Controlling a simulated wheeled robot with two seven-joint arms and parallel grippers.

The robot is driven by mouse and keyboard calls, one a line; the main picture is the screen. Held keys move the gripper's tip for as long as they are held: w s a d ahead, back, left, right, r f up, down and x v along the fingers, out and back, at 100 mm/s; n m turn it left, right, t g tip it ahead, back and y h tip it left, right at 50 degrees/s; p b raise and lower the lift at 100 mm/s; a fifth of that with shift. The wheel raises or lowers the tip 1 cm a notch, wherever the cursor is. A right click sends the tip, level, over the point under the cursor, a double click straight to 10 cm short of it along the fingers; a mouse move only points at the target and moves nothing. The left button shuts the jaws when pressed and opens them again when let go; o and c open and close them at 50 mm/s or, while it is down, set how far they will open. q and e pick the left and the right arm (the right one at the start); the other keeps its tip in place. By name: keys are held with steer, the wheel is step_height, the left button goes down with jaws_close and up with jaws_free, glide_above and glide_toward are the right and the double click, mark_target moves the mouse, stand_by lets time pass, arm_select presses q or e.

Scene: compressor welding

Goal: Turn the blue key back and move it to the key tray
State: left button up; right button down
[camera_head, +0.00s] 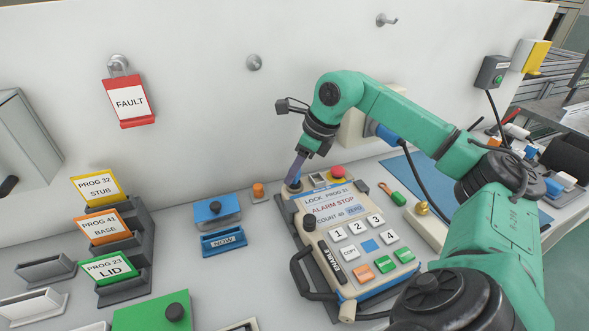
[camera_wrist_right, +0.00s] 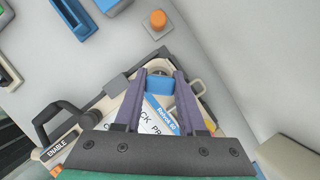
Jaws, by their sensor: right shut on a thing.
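The blue key (camera_head: 293,187) is at the upper left corner of the pendant (camera_head: 318,197), beside its red stop button. My right gripper (camera_head: 294,180) reaches down to it and is shut on it. In the right wrist view the blue key (camera_wrist_right: 158,85) sits between the purple fingertips, over a round silver lock that is partly hidden. Its exact turn angle is hard to tell. No tray is clearly marked for keys; a shallow blue tray (camera_head: 224,242) with a label stands left of the pendant. My left gripper is not in view.
The pendant has a screen, several buttons and a black handle (camera_head: 303,277). An orange knob (camera_head: 258,190) and a blue-lidded box (camera_head: 217,209) stand to its left. Program card holders (camera_head: 126,262) stand further left. A red FAULT tag (camera_head: 130,103) hangs on the wall. A green-handled item (camera_head: 397,198) lies right.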

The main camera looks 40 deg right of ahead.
steer(key=shift+r, duration=0.15)
step_height(320, 180, up, 5)
steer(key=p, duration=0.5)
stand_by(0.3)
steer(key=shift+f, duration=0.2)
